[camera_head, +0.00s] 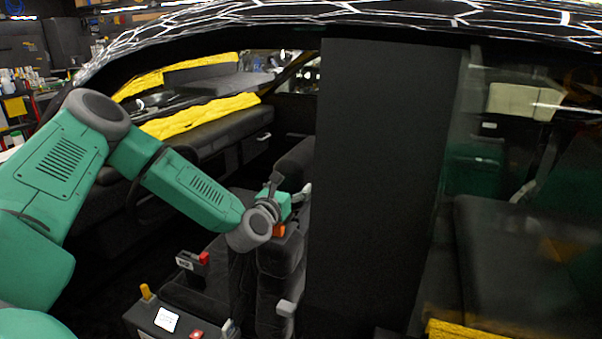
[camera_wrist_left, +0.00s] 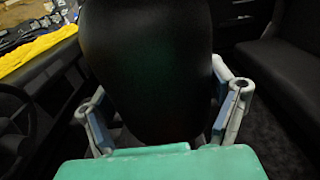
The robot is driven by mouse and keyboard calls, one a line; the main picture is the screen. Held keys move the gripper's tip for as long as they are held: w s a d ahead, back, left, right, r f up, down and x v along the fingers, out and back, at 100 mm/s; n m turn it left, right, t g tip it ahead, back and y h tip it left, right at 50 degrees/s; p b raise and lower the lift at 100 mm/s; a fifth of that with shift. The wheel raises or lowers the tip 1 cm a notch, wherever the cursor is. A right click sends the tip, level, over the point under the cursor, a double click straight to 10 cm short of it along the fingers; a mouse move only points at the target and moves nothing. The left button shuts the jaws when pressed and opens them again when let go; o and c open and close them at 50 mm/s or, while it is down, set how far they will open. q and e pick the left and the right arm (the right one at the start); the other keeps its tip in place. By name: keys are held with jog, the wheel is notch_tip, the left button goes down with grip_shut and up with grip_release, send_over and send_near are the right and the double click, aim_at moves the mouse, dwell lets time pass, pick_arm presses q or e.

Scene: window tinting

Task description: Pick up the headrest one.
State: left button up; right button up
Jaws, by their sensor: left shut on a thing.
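The headrest is a dark, rounded cushion (camera_wrist_left: 150,65) that fills the middle of the left wrist view. In the head view it shows as a dark shape (camera_head: 296,163) at the top of the front seat, beside the black door pillar. My left gripper (camera_head: 297,200) reaches into the car and is at the headrest. In the left wrist view its two fingers (camera_wrist_left: 160,100) stand on either side of the headrest, shut on it. The headrest's lower end and any posts are hidden behind the green gripper body. My right gripper is not in view.
The wide black pillar (camera_head: 365,180) stands just right of the headrest. The seat back (camera_head: 280,255) is below it. A black box with a yellow knob (camera_head: 165,318) is at the bottom left. Yellow cloth (camera_head: 200,115) lies along the dashboard. The steering wheel (camera_wrist_left: 15,125) is at left.

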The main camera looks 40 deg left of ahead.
pick_arm(q)
jog(key=shift+w+d+r, duration=0.1)
jog(key=shift+d+r, duration=0.15)
jog(key=shift+r, duration=0.1)
jog(key=shift+w+r, duration=0.15)
jog(key=shift+r, duration=0.15)
jog(key=r, duration=1.1)
jog(key=r+p, duration=0.1)
jog(key=r, duration=0.4)
jog(key=shift+a+r, duration=0.15)
jog(key=shift+a, duration=0.1)
jog(key=shift+r+b, duration=0.2)
jog(key=shift+b, duration=0.1)
jog(key=shift+d, duration=0.1)
